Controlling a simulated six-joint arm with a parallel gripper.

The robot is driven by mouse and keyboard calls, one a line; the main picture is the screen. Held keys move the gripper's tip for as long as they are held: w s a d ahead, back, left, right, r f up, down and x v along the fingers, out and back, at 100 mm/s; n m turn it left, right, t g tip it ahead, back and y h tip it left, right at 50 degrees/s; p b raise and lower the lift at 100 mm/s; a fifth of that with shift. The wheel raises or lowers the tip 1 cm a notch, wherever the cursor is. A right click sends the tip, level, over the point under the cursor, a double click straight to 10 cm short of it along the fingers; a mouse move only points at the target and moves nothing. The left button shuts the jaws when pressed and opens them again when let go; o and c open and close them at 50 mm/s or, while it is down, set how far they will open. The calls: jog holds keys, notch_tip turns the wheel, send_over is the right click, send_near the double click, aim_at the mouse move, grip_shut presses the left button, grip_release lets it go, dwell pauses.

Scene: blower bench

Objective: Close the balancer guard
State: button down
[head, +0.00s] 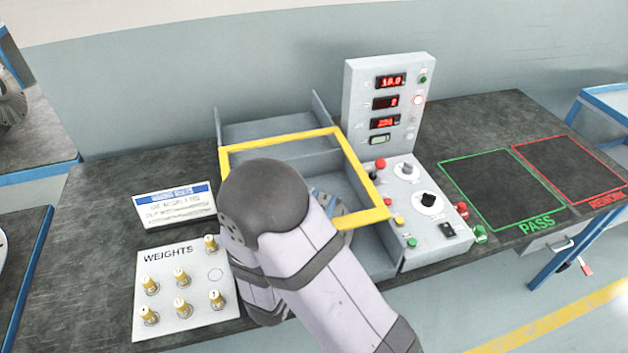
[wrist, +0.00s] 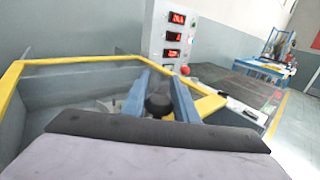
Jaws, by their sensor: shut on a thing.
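The balancer guard (head: 365,174) is a yellow-edged frame over the grey balancer box (head: 385,250). Its front right corner overlaps the control panel's edge in the head view; I cannot tell how far it stands above the box. The yellow frame also shows in the wrist view (wrist: 75,62). My gripper (wrist: 158,88) shows as two blue-grey fingers with a black knob (wrist: 158,106) between them, beside the yellow frame. It is shut on this knob, which looks like the guard's handle.
The control panel (head: 428,230) with knobs and buttons adjoins the box on the right. A display column (head: 385,100) stands behind it. A weights plate (head: 165,305) with several brass weights and a sign (head: 174,204) lie left. The PASS area (head: 500,185) and REWORK area (head: 575,165) are empty.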

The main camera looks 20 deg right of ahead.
jog(key=s+p, duration=0.1)
jog(key=s, duration=0.1)
jog(key=p, duration=0.1)
jog(key=shift+s+r+p, duration=0.25)
jog(key=shift+s+p, duration=0.05)
jog(key=shift+s, duration=0.1)
jog(key=shift+s+f+p, duration=0.2)
jog(key=shift+s+p, duration=0.15)
jog(key=shift+s, duration=0.1)
jog(key=c, duration=1.4)
grip_release()
jog(key=shift+r, duration=0.9)
notch_tip(320, 180, up, 8)
jog(key=p, duration=0.7)
